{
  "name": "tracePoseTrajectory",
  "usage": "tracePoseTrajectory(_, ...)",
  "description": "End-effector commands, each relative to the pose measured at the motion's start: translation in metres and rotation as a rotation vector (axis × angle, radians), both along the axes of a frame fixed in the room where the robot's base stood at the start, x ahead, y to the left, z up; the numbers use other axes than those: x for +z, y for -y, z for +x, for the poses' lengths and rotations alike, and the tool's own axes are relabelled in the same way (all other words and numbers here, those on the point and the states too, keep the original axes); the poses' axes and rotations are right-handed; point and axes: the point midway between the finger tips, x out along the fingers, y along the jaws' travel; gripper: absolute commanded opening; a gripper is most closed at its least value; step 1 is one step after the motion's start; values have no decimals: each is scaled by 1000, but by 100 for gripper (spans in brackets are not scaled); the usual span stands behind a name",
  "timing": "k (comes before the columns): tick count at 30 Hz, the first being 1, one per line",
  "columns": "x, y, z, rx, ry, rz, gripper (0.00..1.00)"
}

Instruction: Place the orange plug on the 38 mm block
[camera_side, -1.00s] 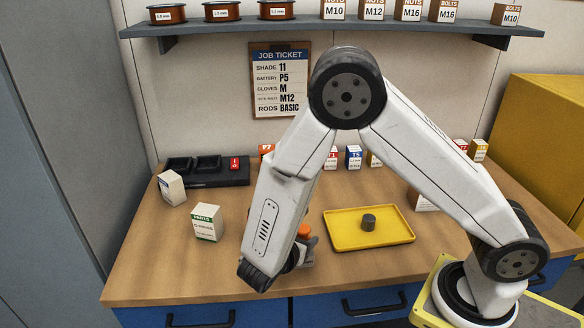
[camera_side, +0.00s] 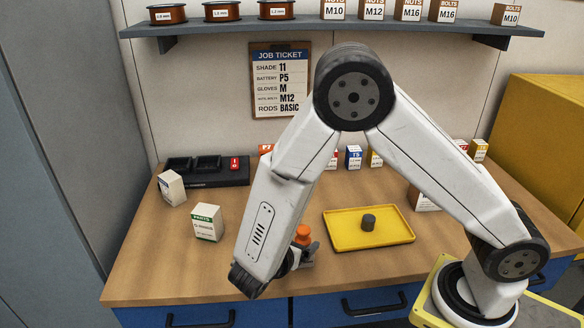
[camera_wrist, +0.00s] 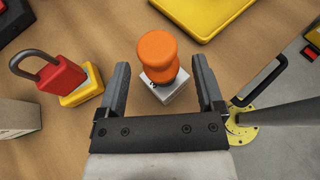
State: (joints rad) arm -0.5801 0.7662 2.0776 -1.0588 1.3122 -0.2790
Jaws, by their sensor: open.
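The orange plug (camera_wrist: 158,52) stands upright on a small pale grey block (camera_wrist: 166,88) in the wrist view. The plug covers much of the block's top, and I cannot read a size on it. My gripper (camera_wrist: 160,64) is open, with one finger on each side of the plug and a visible gap to both. In the side view, the orange plug (camera_side: 303,234) shows just right of my forearm's lower end, and my gripper (camera_side: 307,257) is mostly hidden there.
A red padlock (camera_wrist: 50,80) rests on a yellow block (camera_wrist: 82,88) left of my gripper. A green-labelled box (camera_side: 206,223) stands left. Bare wooden bench lies between.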

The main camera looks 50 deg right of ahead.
Motion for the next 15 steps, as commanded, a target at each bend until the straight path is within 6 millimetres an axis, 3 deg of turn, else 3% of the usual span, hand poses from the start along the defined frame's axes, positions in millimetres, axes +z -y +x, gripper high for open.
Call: tracePoseTrajectory(15, 31, -74, -12, 2, 1, 1, 86)
